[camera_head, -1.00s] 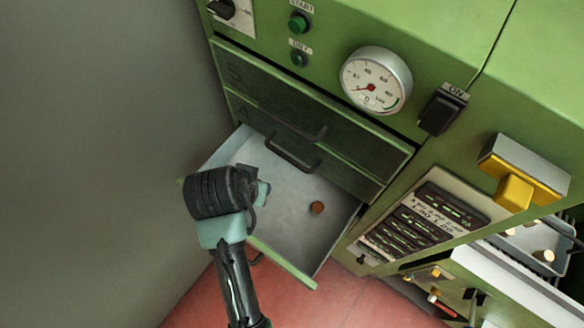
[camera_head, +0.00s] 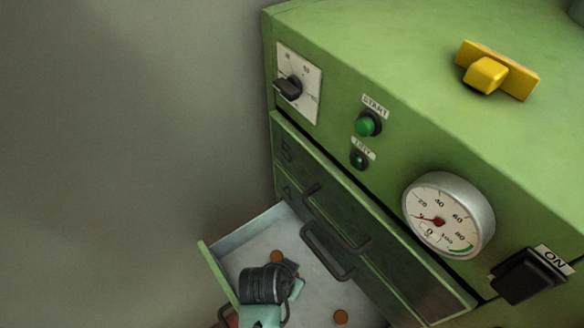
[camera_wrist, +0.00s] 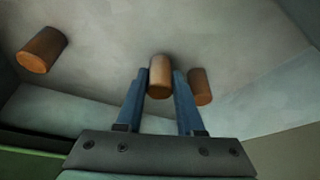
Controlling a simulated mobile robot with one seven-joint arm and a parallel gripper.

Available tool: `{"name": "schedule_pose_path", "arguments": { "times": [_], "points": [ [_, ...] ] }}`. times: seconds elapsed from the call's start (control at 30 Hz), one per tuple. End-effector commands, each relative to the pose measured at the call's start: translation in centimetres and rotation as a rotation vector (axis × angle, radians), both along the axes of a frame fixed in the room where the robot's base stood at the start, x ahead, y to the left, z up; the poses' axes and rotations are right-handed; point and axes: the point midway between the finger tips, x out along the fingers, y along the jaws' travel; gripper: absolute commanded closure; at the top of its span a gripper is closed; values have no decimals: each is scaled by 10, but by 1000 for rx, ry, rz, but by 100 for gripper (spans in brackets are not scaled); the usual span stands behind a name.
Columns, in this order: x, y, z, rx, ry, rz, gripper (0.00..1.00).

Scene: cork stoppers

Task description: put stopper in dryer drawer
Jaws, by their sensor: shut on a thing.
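The dryer drawer (camera_head: 318,285) is pulled open, with a pale grey inside and a green front. My gripper (camera_head: 291,270) is inside it, near its left end in the head view. In the wrist view, my gripper (camera_wrist: 160,85) is shut on a brown cork stopper (camera_wrist: 160,76), close to the drawer floor. A second stopper (camera_wrist: 201,88) is just outside the right finger. A third stopper (camera_wrist: 41,50) is apart to the left. The head view shows one stopper (camera_head: 277,256) beside my gripper and another (camera_head: 341,317) farther right. Whether the first is the held one, I cannot tell.
Closed drawers with dark handles (camera_head: 328,250) are above the open one. The green cabinet carries a dial gauge (camera_head: 447,216), a green start button (camera_head: 368,124) and a black switch (camera_head: 528,275). A yellow part (camera_head: 494,70) is on top. A grey wall is at left.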

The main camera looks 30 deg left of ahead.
Motion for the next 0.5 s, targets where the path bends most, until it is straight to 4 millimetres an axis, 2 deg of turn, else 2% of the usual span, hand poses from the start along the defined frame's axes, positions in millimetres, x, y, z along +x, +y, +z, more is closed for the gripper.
{"name": "schedule_pose_path", "arguments": {
  "times": [0.43, 0.47, 0.5],
  "points": [
    [0, 0, -9, 0, 0, -1, 100],
    [0, 0, -8, 0, -1, -1, 60],
    [0, 0, -8, 0, -1, -1, 53]
  ]
}}
